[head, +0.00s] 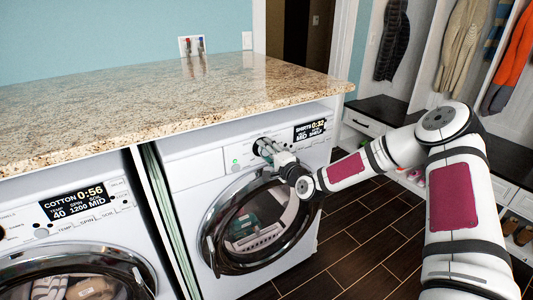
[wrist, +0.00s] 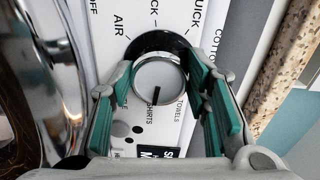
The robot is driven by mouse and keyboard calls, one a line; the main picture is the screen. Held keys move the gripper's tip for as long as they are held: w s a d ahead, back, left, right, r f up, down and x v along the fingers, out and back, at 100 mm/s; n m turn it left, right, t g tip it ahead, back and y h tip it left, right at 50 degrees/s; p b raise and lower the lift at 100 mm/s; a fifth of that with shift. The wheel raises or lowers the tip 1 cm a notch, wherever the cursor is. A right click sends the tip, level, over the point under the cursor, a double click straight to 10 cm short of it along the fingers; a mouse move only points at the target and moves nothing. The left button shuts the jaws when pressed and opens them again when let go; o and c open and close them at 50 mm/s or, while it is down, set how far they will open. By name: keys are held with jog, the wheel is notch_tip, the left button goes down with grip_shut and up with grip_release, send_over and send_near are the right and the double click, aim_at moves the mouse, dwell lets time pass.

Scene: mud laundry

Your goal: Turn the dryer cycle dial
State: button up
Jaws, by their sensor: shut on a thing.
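The dryer (head: 192,172) is the right-hand white machine under the counter, and its display (head: 310,130) reads SHIRTS 0:32. The dryer cycle dial (wrist: 157,80) is a round silver knob with a dark ring behind it. Its black pointer mark faces the SHIRTS label at the lower side of the wrist view. My gripper (wrist: 160,74) has its green-padded fingers on both sides of the dial and is shut on it. In the head view my gripper (head: 264,149) reaches the panel left of the display and mostly hides the dial.
The dryer's round glass door (head: 210,222) is closed just below my gripper. A washer (head: 128,190) showing COTTON 0:56 stands to the left. A granite counter (head: 150,105) overhangs the panels. The dark tiled floor (head: 350,235) is clear right of the dryer.

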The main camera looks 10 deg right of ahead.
dwell(0.4)
jog(key=o, duration=1.2)
jog(key=shift+c, duration=0.2)
jog(key=shift+s+d, duration=0.1)
jog(key=v, duration=1.1)
jog(key=shift+s, duration=0.35)
